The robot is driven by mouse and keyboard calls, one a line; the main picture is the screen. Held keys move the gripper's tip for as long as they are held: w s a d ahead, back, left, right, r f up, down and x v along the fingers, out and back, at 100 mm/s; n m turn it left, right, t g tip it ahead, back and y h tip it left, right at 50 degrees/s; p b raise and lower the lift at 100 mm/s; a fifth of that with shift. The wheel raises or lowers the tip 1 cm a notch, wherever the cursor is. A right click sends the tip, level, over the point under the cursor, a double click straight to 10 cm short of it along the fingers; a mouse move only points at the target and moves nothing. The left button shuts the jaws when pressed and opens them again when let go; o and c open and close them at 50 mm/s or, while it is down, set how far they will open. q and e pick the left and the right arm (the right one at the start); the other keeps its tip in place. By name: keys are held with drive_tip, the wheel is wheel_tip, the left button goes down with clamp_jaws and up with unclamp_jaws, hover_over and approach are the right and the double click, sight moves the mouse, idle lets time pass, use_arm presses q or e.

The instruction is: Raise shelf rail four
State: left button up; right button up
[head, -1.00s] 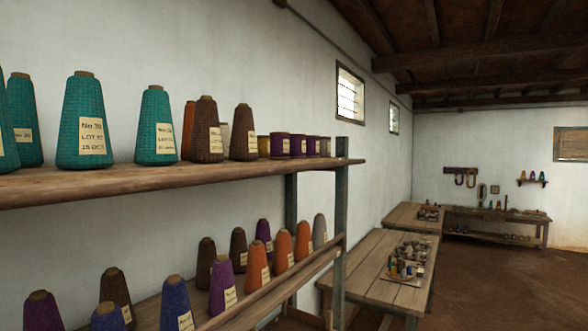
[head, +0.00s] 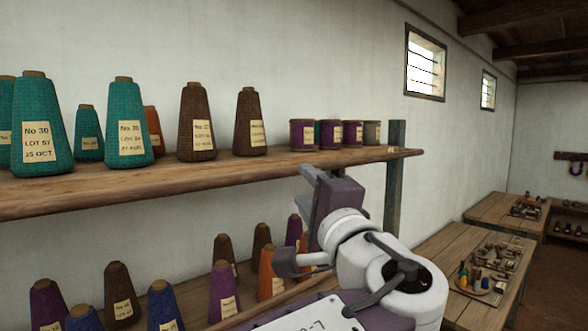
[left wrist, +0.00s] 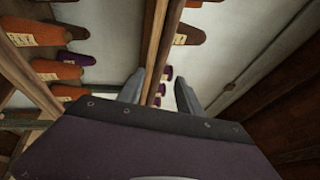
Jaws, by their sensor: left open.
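The upper shelf's long wooden front edge (head: 200,182) runs across the head view with yarn cones standing behind it. A lower wooden rail (head: 262,307) fronts the cones on the shelf below. I see no number on either, so I cannot tell which is rail four. My left gripper (head: 313,190) is open, just below and in front of the upper shelf near its right end. In the left wrist view its fingers (left wrist: 160,92) stand apart, with a wooden rail (left wrist: 155,50) showing between them; whether they touch it cannot be told. My right gripper is not in view.
Teal cones (head: 40,125), brown cones (head: 197,120) and purple spools (head: 303,135) stand on the upper shelf. A dark post (head: 394,175) supports its right end. Tables (head: 480,275) with small items stand at the right. Bare floor shows at the far right.

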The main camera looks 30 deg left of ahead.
sight(293, 172)
use_arm(q)
drive_tip(key=p+x, duration=0.4)
drive_tip(key=x, duration=0.4)
drive_tip(key=shift+w+a+r+p, duration=0.1)
drive_tip(key=shift+a+r+p, duration=0.05)
drive_tip(key=shift+p, duration=0.2)
drive_tip(key=shift+a, duration=0.45)
drive_tip(key=shift+d, duration=0.1)
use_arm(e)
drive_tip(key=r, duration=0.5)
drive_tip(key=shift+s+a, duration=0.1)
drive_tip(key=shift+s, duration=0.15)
use_arm(q)
drive_tip(key=shift+d, duration=0.1)
drive_tip(key=c, duration=0.4)
drive_tip(key=shift+w, duration=0.1)
clamp_jaws()
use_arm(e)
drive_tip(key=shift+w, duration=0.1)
